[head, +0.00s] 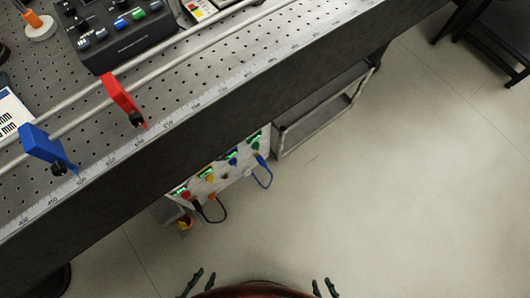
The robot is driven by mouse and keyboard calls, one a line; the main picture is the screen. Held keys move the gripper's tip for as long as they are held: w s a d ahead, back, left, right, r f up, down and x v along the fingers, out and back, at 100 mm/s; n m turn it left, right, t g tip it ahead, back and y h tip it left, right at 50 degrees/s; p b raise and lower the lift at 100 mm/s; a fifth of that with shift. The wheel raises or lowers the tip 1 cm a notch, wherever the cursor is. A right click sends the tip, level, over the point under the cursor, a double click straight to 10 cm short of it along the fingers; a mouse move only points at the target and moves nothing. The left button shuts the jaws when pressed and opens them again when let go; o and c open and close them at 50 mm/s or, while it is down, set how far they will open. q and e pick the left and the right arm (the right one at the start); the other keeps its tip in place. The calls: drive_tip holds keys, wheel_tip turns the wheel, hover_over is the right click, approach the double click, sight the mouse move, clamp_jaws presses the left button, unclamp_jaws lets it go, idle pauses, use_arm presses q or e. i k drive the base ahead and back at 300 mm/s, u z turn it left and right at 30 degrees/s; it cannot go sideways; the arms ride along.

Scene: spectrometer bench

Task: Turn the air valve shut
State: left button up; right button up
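No part is clearly recognisable as the air valve. A pale panel (226,178) under the bench's front edge carries red, yellow, blue and green knobs or plugs. Below its left end is a small red and yellow part (184,224), too small to identify. My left gripper (201,281) is at the bottom edge, left of centre, its two fingers apart and empty. My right gripper (323,287) is at the bottom edge, right of centre, also with fingers apart and empty. Both are well short of the panel, over the floor.
The perforated bench (190,80) has a ruler rail, a red clamp (121,98), a blue clamp (46,146) and a black control box (115,30). Black and blue cables hang from the panel. A grey shelf cart (318,115) stands right of it. The floor (400,200) is clear.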

sight(211, 197)
drive_tip(key=z, duration=0.2)
drive_tip(key=k, duration=1.35)
drive_tip(key=u, duration=1)
drive_tip(key=i, duration=0.9)
drive_tip(key=u, duration=0.4)
